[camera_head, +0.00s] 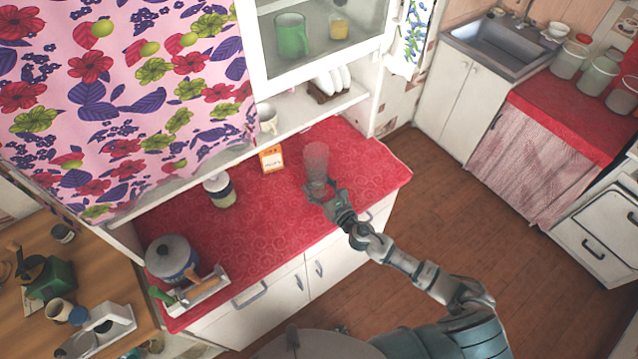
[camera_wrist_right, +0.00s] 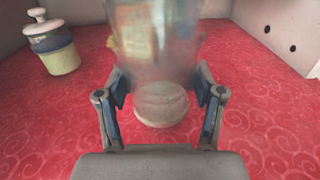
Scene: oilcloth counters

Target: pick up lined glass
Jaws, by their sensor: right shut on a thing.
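The lined glass (camera_head: 316,161) is a tall, see-through tumbler at the right part of the red counter. It looks upright. My right gripper (camera_head: 327,192) reaches it from the front right and is shut on its lower part. In the right wrist view the glass (camera_wrist_right: 157,45) fills the top middle, with its thick base (camera_wrist_right: 160,104) between the two fingers of my right gripper (camera_wrist_right: 161,88). I cannot tell whether the base touches the counter. My left gripper is not in view.
The red oilcloth counter (camera_head: 255,220) holds an orange and white box (camera_head: 271,158), a lidded jar (camera_head: 219,190) and a pot (camera_head: 172,258) beside a utensil tray (camera_head: 200,290). A shelf and glazed cabinet (camera_head: 318,45) stand above the back. The counter's middle is clear.

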